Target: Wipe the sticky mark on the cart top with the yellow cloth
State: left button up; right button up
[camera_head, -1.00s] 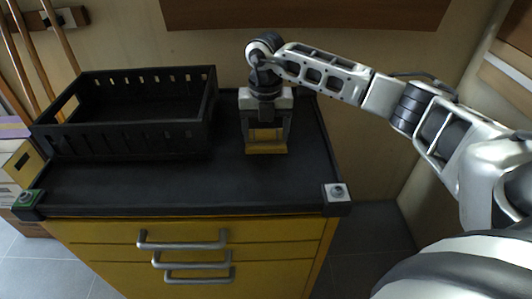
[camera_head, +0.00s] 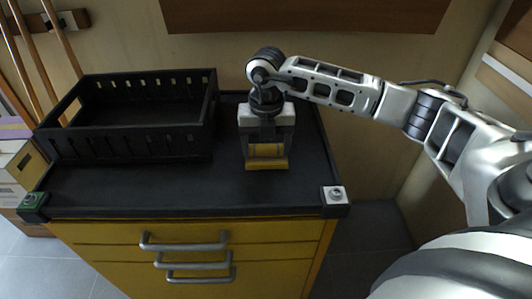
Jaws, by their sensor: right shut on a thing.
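The yellow cloth (camera_head: 267,163) is between the fingers of my right gripper (camera_head: 266,153) and lies against the black cart top (camera_head: 180,190). My right gripper is shut on it, pointing down at the right part of the cart top. I see no sticky mark on the visible cart top; the gripper and cloth cover part of the surface. My left gripper is not in view.
A black slotted crate (camera_head: 130,138) stands on the left and back of the cart top. Yellow drawers with grey handles (camera_head: 185,244) are below the front edge. Corner blocks stand at the front left (camera_head: 33,200) and front right (camera_head: 336,196). The front strip of the top is clear.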

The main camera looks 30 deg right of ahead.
jog(key=shift+s+f, duration=0.1)
jog(key=shift+s+a+p, duration=0.3)
jog(key=shift+s+a, duration=0.2)
jog(key=shift+s, duration=0.25)
jog(key=shift+w+r+p, duration=0.1)
jog(key=shift+r+p, duration=0.45)
jog(key=shift+r, duration=0.3)
jog(key=shift+f+b, duration=0.35)
jog(key=shift+b, duration=0.1)
jog(key=shift+r, duration=0.15)
jog(key=shift+r, duration=0.1)
